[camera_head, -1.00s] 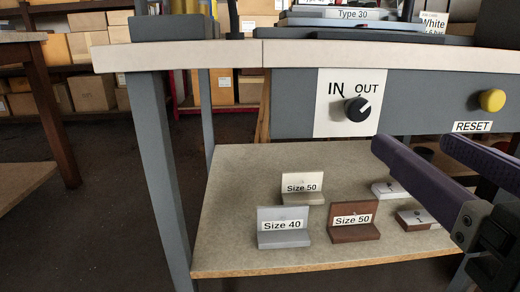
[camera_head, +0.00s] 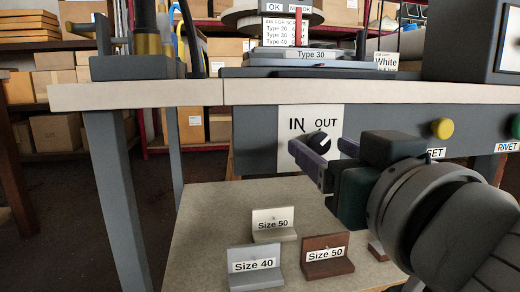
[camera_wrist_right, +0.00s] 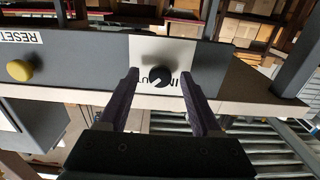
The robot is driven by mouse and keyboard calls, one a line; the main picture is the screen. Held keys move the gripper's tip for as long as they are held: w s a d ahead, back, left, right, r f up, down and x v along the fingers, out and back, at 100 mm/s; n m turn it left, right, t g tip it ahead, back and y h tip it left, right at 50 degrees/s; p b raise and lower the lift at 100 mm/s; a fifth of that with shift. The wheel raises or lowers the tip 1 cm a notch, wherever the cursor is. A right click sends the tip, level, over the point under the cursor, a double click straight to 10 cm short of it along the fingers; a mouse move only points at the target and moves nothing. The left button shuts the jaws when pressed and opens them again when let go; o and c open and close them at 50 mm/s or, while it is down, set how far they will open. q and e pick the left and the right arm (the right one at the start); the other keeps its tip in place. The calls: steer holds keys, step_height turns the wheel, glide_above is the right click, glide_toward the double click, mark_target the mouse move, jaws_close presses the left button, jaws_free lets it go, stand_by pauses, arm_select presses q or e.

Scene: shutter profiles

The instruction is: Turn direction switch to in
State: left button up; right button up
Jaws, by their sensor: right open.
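The direction switch is a black round knob (camera_head: 320,142) on a white plate (camera_head: 296,152) marked IN on the left and OUT on the right. Its white mark points up and right, toward OUT. My right gripper (camera_head: 317,147) is open in front of the plate, with its purple fingers toward the knob. In the right wrist view the knob (camera_wrist_right: 160,76) shows between the two fingertips (camera_wrist_right: 159,80), with a gap on each side. I cannot tell whether the tips reach around it. My left gripper is not in view.
A yellow button (camera_head: 442,128) sits right of the switch on the same grey panel. The table edge (camera_head: 150,95) runs above the panel.

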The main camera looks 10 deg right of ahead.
steer(key=shift+c, duration=0.3)
jaws_close()
stand_by(0.3)
